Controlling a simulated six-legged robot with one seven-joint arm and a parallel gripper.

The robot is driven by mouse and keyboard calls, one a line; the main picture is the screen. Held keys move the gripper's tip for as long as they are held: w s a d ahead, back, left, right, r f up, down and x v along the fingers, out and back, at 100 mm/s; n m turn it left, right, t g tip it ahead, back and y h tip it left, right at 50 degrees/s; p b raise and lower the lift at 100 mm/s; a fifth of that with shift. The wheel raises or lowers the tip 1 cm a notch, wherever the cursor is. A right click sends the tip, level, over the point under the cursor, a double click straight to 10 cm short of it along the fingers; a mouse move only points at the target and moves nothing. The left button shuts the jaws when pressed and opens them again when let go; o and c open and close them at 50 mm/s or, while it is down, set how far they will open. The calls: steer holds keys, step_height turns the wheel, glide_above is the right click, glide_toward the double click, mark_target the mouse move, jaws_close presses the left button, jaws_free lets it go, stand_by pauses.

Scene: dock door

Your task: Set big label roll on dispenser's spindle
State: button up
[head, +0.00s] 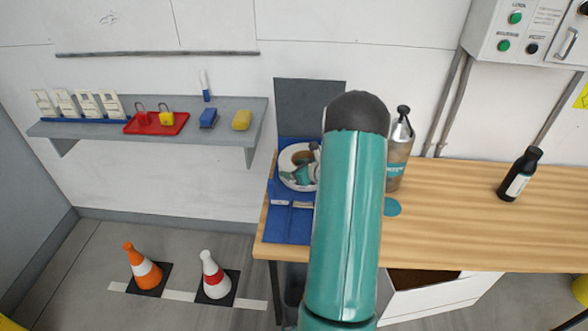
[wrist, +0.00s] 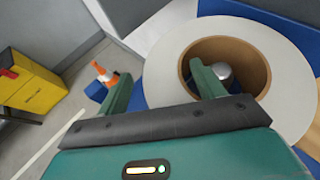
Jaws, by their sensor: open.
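The big label roll (head: 286,178) is white with a brown core, at the blue dispenser (head: 288,226) on the left end of the bench. In the wrist view the roll (wrist: 165,55) fills the upper right. A rounded silver tip (wrist: 222,72), apparently the spindle's end, shows inside its core. How far the roll sits down on the spindle cannot be told. My gripper (wrist: 160,78) is open astride the roll's wall, one finger in the core and the other outside the rim. In the head view my arm hides part of the roll and dispenser.
A grey panel (head: 309,95) stands behind the dispenser. A metal bottle (head: 398,165) stands just right of my arm, and a dark bottle (head: 519,176) farther right. A shelf (head: 200,137) hangs at left, above two cones (head: 144,268). The bench's right part is mostly clear.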

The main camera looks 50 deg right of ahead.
steer(key=v, duration=1.2)
steer(key=w+a+r+n+g+y, duration=0.15)
steer(key=a+r+n, duration=0.3)
steer(key=a, duration=0.45)
steer(key=w+a+r+n+g+y, duration=0.1)
steer(key=w+a+r+n+y, duration=0.1)
steer(key=a+r+n, duration=0.35)
steer(key=w+a+r+n+g+y, duration=0.15)
steer(key=a+n, duration=0.35)
steer(key=a, duration=0.6)
steer(key=s+a+r+n+g+h, duration=0.1)
steer(key=s+a+r+n, duration=0.3)
steer(key=s+a+n, duration=0.4)
steer(key=s+a+r+n+g+h, duration=0.2)
steer(key=s+a+r+n, duration=0.3)
steer(key=n, duration=0.8)
steer(key=s+a+h, duration=0.1)
steer(key=s+a, duration=0.2)
steer(key=a, duration=0.2)
steer(key=shift+r+h, duration=0.25)
steer(key=shift+h, duration=0.05)
